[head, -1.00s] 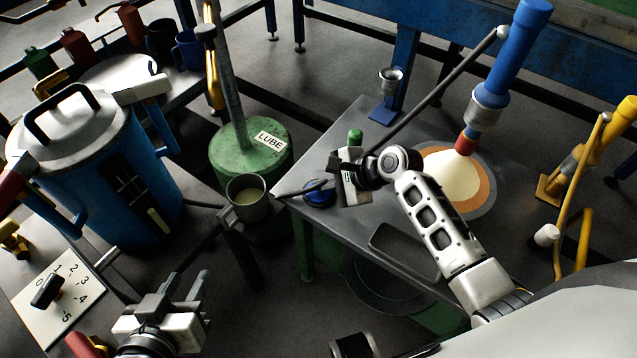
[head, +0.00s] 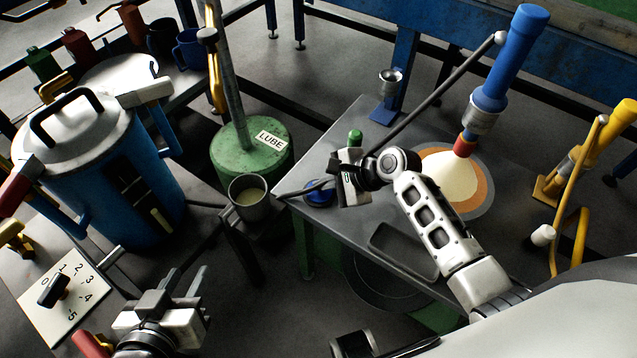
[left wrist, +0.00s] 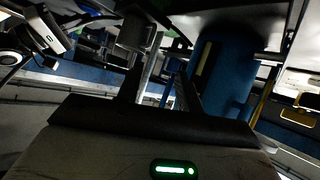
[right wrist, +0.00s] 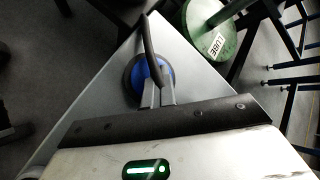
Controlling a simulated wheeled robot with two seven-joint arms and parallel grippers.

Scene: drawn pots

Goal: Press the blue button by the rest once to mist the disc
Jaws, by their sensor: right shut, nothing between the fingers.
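The blue button (head: 318,196) is a round blue dome on a dark base at the left corner of the grey metal table; it shows in the right wrist view (right wrist: 139,72). My right gripper (right wrist: 157,86) is shut and empty. Its fingertips overlap the button's near side in that view; I cannot tell whether they touch it. The disc (head: 482,188), cream with an orange ring and a grey rim, lies on the table to the right of my right arm. My left gripper (head: 184,283) is open and empty, low at the left, away from the button.
A blue sprayer (head: 510,60) with a red tip stands over the disc. Its long dark rod (head: 440,90) runs down left, passing close to the button. A green LUBE drum (head: 235,155), a cup (head: 249,198), a blue tank (head: 110,180) and a dial plate (head: 85,300) are at left.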

